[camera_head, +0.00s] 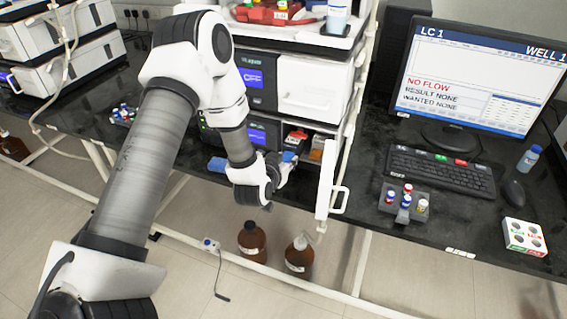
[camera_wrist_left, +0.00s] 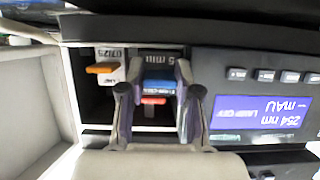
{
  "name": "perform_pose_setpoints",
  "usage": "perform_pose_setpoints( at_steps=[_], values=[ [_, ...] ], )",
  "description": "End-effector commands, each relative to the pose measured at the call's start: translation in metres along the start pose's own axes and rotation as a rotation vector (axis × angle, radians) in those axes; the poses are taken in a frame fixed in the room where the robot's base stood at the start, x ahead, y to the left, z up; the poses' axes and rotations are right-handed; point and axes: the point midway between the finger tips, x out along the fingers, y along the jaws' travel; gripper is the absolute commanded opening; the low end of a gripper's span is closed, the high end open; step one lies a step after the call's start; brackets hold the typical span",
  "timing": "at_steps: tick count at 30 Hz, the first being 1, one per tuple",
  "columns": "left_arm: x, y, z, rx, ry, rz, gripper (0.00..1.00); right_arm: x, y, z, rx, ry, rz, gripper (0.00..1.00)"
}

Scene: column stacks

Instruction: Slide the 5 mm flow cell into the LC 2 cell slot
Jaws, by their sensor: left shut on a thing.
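The 5 mm flow cell is a dark block with a blue front tab (camera_wrist_left: 159,86); its upside-down label reads 5 mm. My left gripper (camera_wrist_left: 159,74) is shut on it, one finger on each side of the tab, at the open cell bay of the instrument. The gripper also shows in the head view (camera_head: 282,172), in front of the bay, with the blue tab (camera_head: 290,157) at its fingers. A red tab (camera_wrist_left: 153,100) shows between the fingers. How deep the cell sits is hidden. My right gripper is out of view.
A cell with an orange tab (camera_wrist_left: 102,68) sits beside it in the bay. The white door (camera_head: 326,185) stands open right of the gripper. Brown bottles (camera_head: 252,241) stand below. The monitor (camera_head: 480,70) reads LC 1 and NO FLOW. A vial rack (camera_head: 405,203) is on the bench.

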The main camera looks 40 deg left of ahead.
Motion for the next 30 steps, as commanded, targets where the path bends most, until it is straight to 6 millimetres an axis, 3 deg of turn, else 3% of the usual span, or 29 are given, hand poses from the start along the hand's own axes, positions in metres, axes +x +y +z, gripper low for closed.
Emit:
perform_pose_setpoints(
  at_steps=[10,11,12,13,25,30],
  values=[
    [0.005,0.001,0.001,0.0,-0.001,0.001,0.0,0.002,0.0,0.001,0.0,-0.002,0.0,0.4],
    [0.005,0.001,0.001,0.0,-0.001,0.001,0.4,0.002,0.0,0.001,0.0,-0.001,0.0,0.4],
    [0.005,0.001,0.001,0.0,-0.001,0.001,0.54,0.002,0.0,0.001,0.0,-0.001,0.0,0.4],
    [0.005,0.001,0.001,0.0,-0.001,0.001,0.62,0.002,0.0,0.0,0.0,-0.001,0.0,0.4],
    [0.004,0.001,0.001,0.0,-0.003,0.001,0.62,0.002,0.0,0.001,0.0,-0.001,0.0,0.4],
    [-0.02,0.001,0.001,-0.001,-0.003,0.001,0.62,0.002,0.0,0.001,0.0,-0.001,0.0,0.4]
  ],
)
